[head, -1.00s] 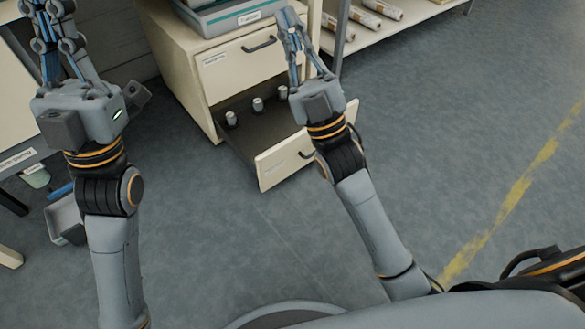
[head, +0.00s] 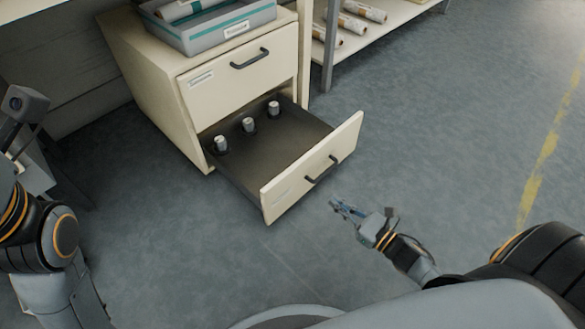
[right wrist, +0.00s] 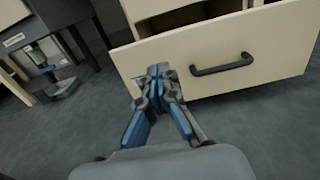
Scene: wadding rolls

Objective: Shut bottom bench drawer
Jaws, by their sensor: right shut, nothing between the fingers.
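The bottom bench drawer (head: 312,168) stands pulled well out of the cream cabinet, with a dark bar handle (head: 322,170) on its front. Several small grey cylinders stand toward the back inside it. My right gripper (head: 334,203) is shut and empty, low in front of the drawer front and a little below the handle, with a gap to it in the head view. In the right wrist view the fingertips (right wrist: 160,70) show against the drawer front (right wrist: 285,45), left of the handle (right wrist: 222,65). Contact cannot be told. My left arm is at the left edge; its fingers are out of view.
The top drawer (head: 225,85) is shut. A grey tray (head: 225,32) sits on the cabinet. A shelf with rolls (head: 360,10) stands at the back right beside a grey post. The floor (head: 440,130) to the right is clear.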

